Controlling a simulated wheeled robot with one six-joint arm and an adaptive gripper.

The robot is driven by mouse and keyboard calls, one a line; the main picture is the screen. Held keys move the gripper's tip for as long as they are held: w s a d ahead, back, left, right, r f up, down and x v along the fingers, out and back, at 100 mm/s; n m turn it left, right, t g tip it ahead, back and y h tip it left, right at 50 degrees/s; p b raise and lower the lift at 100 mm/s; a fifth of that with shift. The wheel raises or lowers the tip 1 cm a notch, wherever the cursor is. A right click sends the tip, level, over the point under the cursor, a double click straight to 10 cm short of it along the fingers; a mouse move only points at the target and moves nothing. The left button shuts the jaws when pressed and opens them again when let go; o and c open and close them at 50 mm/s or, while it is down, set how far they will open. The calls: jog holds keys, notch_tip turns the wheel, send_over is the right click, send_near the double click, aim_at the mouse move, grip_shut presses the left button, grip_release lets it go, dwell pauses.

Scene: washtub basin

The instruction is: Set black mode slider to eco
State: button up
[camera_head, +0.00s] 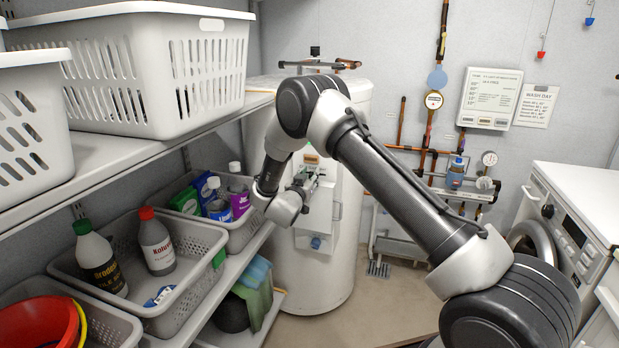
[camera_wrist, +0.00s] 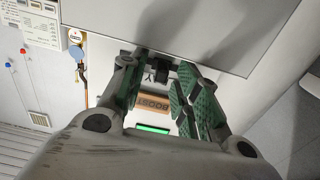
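The black mode slider (camera_wrist: 162,71) appears as a small dark block between my fingertips in the wrist view, partly hidden by them. My gripper (camera_wrist: 157,78) has its green-padded fingers apart, one on each side of it; I cannot tell whether they touch it. Below it sit an orange-brown label reading BOOST (camera_wrist: 153,103) and a lit green strip (camera_wrist: 153,129). Part of another label, ending in Y, shows beside the block. In the head view my gripper (camera_head: 312,178) is at the front panel of the white tank (camera_head: 325,275); the slider is not clear there.
A grey panel (camera_wrist: 205,25) borders the slider area in the wrist view. In the head view, shelves with baskets (camera_head: 150,75) stand close left of my arm. Pipes with gauges (camera_head: 433,100) line the back wall, and a washing machine (camera_head: 580,225) stands right.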

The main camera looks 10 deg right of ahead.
grip_shut()
jog(key=shift+w+a, duration=0.5)
jog(key=shift+a, duration=0.35)
jog(key=shift+w+a, duration=0.45)
jog(key=shift+a, duration=0.4)
jog(key=shift+o, duration=0.6)
grip_release()
jog(key=v, duration=1.2)
